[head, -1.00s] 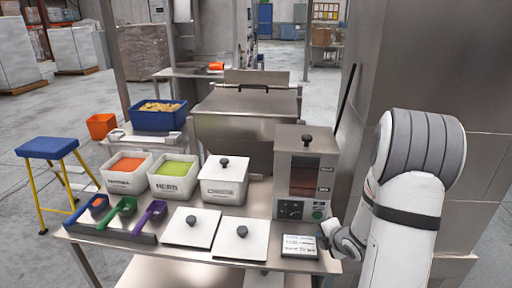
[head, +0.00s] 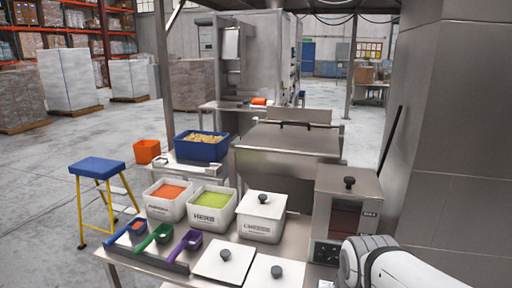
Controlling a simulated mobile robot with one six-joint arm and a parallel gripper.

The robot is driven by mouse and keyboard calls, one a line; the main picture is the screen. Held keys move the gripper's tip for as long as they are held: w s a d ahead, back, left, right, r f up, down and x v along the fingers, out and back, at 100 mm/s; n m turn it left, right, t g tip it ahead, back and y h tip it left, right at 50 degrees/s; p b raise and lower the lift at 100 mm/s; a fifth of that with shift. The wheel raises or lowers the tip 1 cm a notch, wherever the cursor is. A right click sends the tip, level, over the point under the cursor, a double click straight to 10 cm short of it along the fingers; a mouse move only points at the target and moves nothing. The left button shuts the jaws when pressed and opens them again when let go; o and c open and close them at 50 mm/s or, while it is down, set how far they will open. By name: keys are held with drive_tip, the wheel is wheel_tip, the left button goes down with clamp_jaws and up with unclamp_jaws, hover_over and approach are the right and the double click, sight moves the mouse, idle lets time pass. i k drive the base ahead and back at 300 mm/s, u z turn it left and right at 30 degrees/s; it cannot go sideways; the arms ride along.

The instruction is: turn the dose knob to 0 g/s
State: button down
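My arm reaches in from the lower right, in front of the machine. My gripper is hidden behind the arm or out of the frame, so its fingers do not show.
Two white lids (head: 225,262) with black knobs lie on the table. White tubs (head: 208,211) of orange and green powder and a closed tub (head: 262,216) stand behind. Scoops (head: 153,237) lie at the left. A blue-topped stool (head: 97,168) stands on the floor, left.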

sight(327, 256)
drive_tip(key=z, duration=0.25)
drive_tip(key=k, duration=1.05)
drive_tip(key=z, duration=0.7)
drive_tip(key=i, duration=1)
